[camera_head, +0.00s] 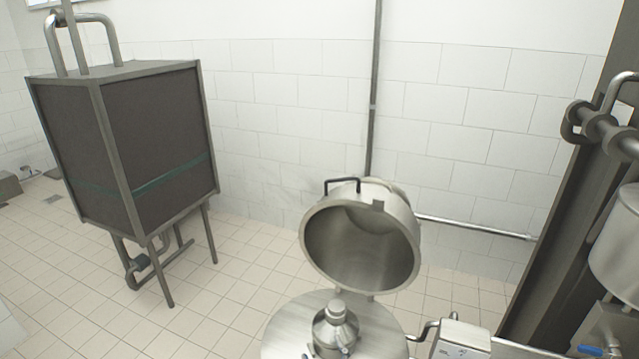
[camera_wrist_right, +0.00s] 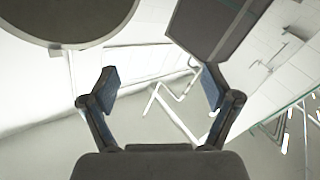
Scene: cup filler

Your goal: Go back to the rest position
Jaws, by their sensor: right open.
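My right gripper (camera_wrist_right: 160,88) shows in the right wrist view. Its two fingers are spread wide with nothing between them. I cannot make out this gripper clearly in the head view. My left gripper is in neither view. In the head view a steel vessel (camera_head: 285,328) stands at the bottom centre, with its round lid (camera_head: 340,250) tilted up behind it.
A dark boxy tank (camera_head: 155,130) on legs stands at the left. A vertical pipe (camera_head: 374,100) runs down the tiled wall. Steel machinery (camera_head: 615,240) and a dark post (camera_head: 580,200) fill the right. The tiled floor (camera_head: 225,300) between tank and vessel is clear.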

